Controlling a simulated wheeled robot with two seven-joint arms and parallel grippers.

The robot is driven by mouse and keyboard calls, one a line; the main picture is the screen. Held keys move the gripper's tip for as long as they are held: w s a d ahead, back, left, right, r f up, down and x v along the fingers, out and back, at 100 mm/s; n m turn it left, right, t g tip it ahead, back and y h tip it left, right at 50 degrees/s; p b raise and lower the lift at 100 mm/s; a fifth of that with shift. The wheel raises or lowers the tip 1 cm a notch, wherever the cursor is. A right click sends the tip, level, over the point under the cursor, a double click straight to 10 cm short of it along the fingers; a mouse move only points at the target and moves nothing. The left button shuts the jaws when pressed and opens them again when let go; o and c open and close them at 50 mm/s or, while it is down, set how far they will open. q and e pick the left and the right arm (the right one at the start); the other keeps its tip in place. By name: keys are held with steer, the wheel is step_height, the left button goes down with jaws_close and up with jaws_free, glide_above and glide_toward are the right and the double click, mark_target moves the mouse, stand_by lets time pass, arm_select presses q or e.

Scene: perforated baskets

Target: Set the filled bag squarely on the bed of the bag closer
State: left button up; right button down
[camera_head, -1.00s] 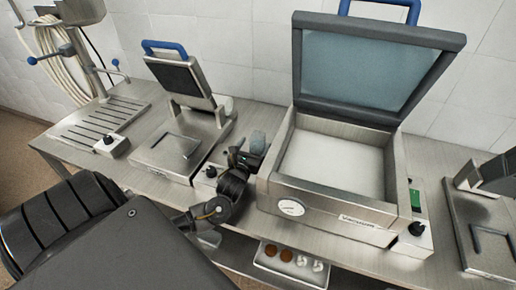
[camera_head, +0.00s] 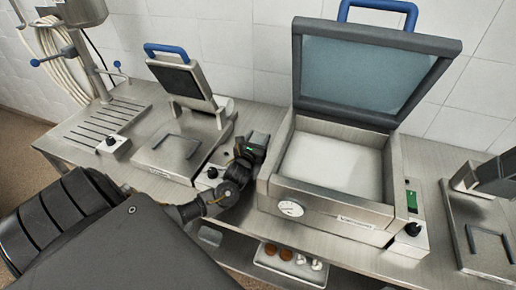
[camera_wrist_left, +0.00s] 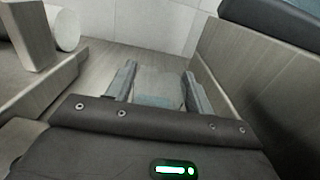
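My left gripper (camera_head: 257,142) reaches into the gap between the two lidded machines, its fingertips mostly hidden by its body in the head view. In the left wrist view its two fingers (camera_wrist_left: 160,86) stand apart. A pale grey, partly see-through piece with a bluish lower band (camera_wrist_left: 158,90), perhaps the filled bag, fills the space between them. I cannot tell whether they grip it. A smaller machine with a raised dark plate and blue handle (camera_head: 180,82), perhaps the bag closer, stands left with its flat bed (camera_head: 165,155) bare. My right gripper is out of view.
The large vacuum machine (camera_head: 330,212) stands right of the gripper, lid up, chamber empty. Another machine with a raised plate (camera_head: 488,245) is at the right edge. A slotted drain area (camera_head: 105,122) lies left. A tray with small round items (camera_head: 290,262) sits below.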

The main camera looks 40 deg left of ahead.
arm_select(q)
steer(key=shift+r, duration=0.1)
steer(key=c, duration=0.9)
